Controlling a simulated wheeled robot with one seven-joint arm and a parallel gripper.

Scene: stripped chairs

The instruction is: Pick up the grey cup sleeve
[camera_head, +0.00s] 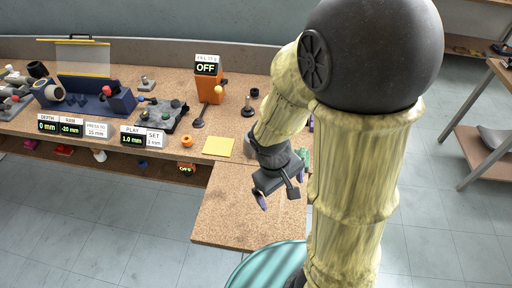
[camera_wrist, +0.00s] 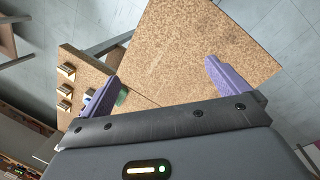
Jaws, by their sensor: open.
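I cannot make out for certain a grey cup sleeve in either view. A dark, hollow-looking cylinder (camera_head: 38,69) lies at the far left of the bench, too small to identify. My gripper (camera_head: 279,199) is above the lower cork-coloured board, right of the yellow square. In the wrist view its two purple fingers are wide apart, with nothing between them (camera_wrist: 162,75) but the board surface below. A green object (camera_wrist: 121,97) shows beside the left finger, partly hidden by it; it also shows just right of my gripper in the head view (camera_head: 304,158).
The bench (camera_head: 180,150) carries a blue fixture (camera_head: 85,103), a grey device (camera_head: 168,115), an orange box (camera_head: 208,87) and a yellow square (camera_head: 218,147). The lower board (camera_head: 225,215) looks bare where visible. A teal round seat (camera_head: 265,270) stands in front. My arm hides the right part.

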